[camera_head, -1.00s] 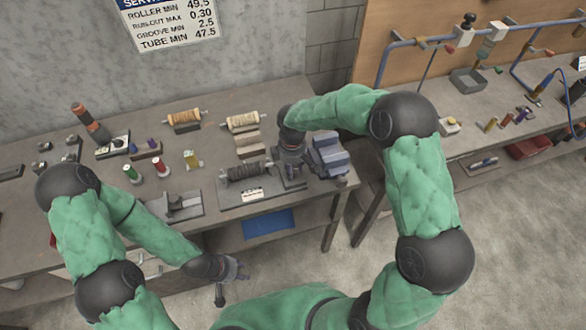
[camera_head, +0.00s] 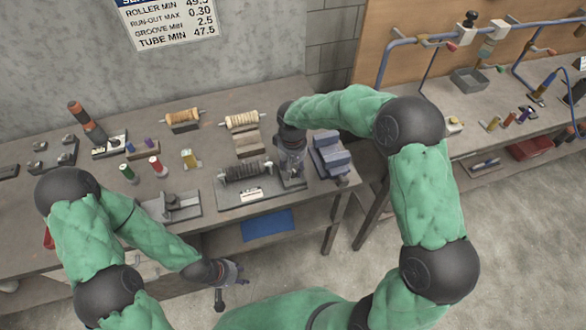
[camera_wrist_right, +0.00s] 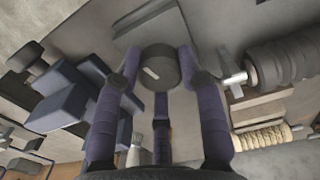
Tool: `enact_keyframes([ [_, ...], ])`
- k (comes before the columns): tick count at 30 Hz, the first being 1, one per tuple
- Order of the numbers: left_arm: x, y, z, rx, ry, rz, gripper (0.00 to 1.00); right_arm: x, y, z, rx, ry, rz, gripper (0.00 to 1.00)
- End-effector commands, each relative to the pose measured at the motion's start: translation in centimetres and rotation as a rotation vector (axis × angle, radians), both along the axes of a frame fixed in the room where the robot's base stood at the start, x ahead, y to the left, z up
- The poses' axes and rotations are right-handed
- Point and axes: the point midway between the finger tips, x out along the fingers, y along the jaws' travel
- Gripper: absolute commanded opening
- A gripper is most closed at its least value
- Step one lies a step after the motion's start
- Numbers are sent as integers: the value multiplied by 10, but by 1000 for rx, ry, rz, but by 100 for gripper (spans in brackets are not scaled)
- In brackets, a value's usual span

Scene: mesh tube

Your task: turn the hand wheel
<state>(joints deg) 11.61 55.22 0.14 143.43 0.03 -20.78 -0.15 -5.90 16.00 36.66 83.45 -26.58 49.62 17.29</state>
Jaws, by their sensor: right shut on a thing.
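The hand wheel (camera_wrist_right: 160,66) is a dark round knob with a pale mark on its face, seen in the right wrist view. My right gripper (camera_wrist_right: 158,76) is shut on it, with purple-grey fingers on both sides and one below. In the head view my right gripper (camera_head: 291,166) points down at the right end of a fixture with a dark ribbed roller (camera_head: 245,172); the wheel is hidden there. The roller and its metal shaft also show in the right wrist view (camera_wrist_right: 285,60). My left gripper (camera_head: 236,272) hangs in front of the bench, and its finger opening is unclear.
Blue blocks (camera_head: 329,153) stand close right of my right gripper. Wooden rollers (camera_head: 242,120) lie behind the fixture. Small coloured cylinders and a grey jig (camera_head: 176,206) are to the left. A second bench with blue pipes (camera_head: 480,32) stands at the right.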

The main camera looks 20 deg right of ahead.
Motion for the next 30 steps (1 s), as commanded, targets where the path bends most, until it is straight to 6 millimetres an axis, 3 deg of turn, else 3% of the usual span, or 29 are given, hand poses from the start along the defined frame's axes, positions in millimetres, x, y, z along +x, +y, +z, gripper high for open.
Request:
enact_keyframes([
  [30, 0, 0, -27, 0, 0, 0, 40, 5, -5, 3, 7, -18, -964, 7],
])
